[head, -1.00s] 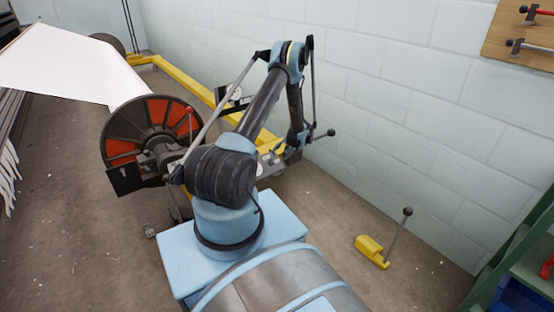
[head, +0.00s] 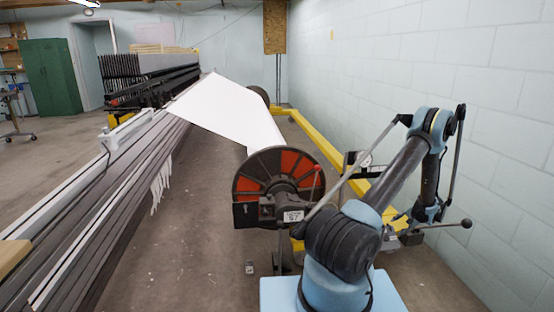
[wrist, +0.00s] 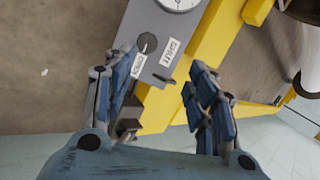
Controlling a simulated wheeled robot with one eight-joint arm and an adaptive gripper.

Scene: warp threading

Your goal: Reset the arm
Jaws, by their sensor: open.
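My arm bends up and over at the right of the head view, its end hanging low beside the yellow frame. My gripper (wrist: 163,85) shows blue jointed fingers spread apart in the wrist view, with nothing held between them. A grey control box (wrist: 180,35) with a round dial (wrist: 180,3), a black knob (wrist: 147,43) and small white labels lies beyond the fingertips. My fingers are hard to make out there. Whether they touch the box cannot be told.
A yellow frame (head: 310,128) runs along the white block wall (head: 370,60). A reel with red and black flanges (head: 278,175) carries a white sheet (head: 230,105). Long dark rails (head: 120,195) lie at left. Bare floor (head: 190,250) shows between rails and reel.

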